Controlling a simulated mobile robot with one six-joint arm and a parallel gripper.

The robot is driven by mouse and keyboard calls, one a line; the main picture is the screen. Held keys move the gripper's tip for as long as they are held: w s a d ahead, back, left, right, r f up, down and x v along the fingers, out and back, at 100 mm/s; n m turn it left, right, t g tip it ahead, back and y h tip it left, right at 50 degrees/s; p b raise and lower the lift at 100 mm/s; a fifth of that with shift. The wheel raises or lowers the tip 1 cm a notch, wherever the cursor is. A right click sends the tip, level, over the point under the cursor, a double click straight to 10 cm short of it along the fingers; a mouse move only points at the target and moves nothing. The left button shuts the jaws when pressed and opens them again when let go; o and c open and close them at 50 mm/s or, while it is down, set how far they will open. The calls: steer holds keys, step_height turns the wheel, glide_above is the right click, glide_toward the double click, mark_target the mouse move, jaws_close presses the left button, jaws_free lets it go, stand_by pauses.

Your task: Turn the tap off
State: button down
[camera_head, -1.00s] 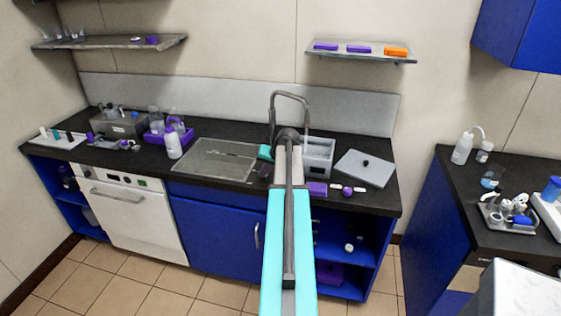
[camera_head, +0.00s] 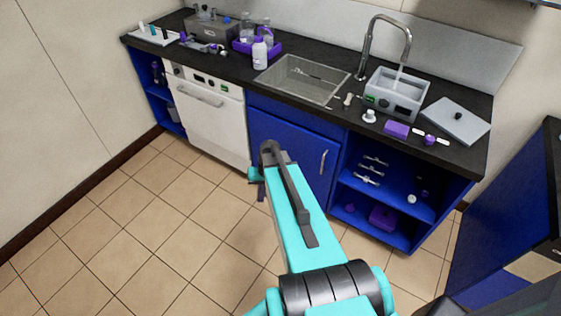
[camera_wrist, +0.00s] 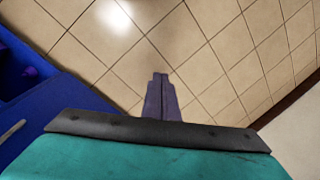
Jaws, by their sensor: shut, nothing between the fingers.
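The tap (camera_head: 367,45) is a grey curved pipe standing on the dark counter, between the sink (camera_head: 300,80) and a grey box-shaped bath (camera_head: 393,98). Its spout points over the bath, and a pale stream (camera_head: 398,77) seems to run from it into the bath. The tap's handle is too small to make out. My gripper (camera_head: 260,192) hangs low over the floor in front of the blue cupboard, well below and left of the tap. In the wrist view its purple fingers (camera_wrist: 161,96) are together and empty, pointing at floor tiles.
The blue cupboard door (camera_head: 291,150) with its handle and open shelves (camera_head: 388,190) lie beyond my arm. A white dishwasher (camera_head: 207,112) stands left. A purple box (camera_head: 396,130) and a grey lid (camera_head: 456,120) lie near the counter's right end. The floor at left is clear.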

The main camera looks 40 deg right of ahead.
steer(key=s+a+f+n+g, duration=0.2)
steer(key=s+a+f, duration=0.2)
steer(key=s+a, duration=0.3)
steer(key=s+a+f+n+g+h+b, duration=0.1)
steer(key=s+a+f+n+g, duration=0.1)
steer(key=s+a+f, duration=0.2)
steer(key=s+a+f+n+g+h, duration=0.1)
steer(key=s+a+f, duration=0.3)
steer(key=s+a, duration=0.6)
steer(key=s+n+g, duration=0.1)
steer(key=s, duration=0.3)
steer(key=shift+f, duration=0.35)
steer(key=shift+s, duration=0.1)
